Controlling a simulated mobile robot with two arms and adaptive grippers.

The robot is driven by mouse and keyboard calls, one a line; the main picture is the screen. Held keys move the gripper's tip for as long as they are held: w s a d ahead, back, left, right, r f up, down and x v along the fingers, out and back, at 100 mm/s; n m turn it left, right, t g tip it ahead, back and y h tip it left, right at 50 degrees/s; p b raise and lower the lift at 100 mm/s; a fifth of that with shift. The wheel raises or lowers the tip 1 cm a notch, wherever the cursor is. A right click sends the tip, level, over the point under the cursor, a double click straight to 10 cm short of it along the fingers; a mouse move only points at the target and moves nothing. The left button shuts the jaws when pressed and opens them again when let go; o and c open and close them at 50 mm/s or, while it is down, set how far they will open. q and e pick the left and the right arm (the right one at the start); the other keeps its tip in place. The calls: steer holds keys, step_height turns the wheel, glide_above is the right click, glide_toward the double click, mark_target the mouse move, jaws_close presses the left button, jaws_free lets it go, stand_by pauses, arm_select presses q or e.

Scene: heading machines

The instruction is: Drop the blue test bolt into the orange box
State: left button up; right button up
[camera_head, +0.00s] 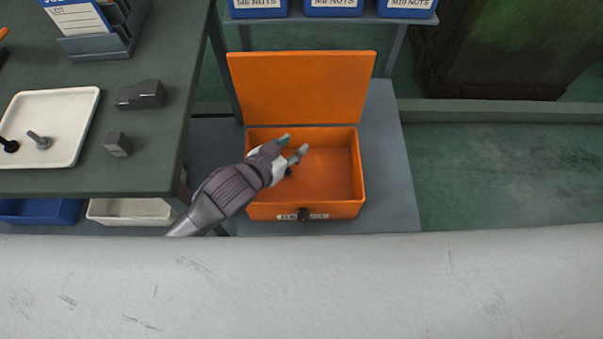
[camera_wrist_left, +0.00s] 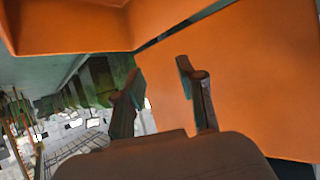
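The orange box (camera_head: 255,210) stands on a grey shelf with its lid (camera_head: 300,85) raised at the back. My left gripper (camera_head: 294,145) is over the box's left part, with its fingers apart. In the left wrist view the two fingers (camera_wrist_left: 160,85) have a gap between them and nothing shows in it. The box floor under the hand is hidden. My right gripper is not in view.
A white tray (camera_head: 75,110) with a black bolt (camera_head: 9,146) and a grey bolt (camera_head: 40,141) lies on the dark green table (camera_head: 140,178) at left. Grey blocks (camera_head: 142,95) sit beside it. Blue nut bins (camera_head: 333,7) stand behind the lid. Floor at right is clear.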

arm_select(q)
steer(key=v, duration=0.9)
steer(key=shift+w+f, duration=0.1)
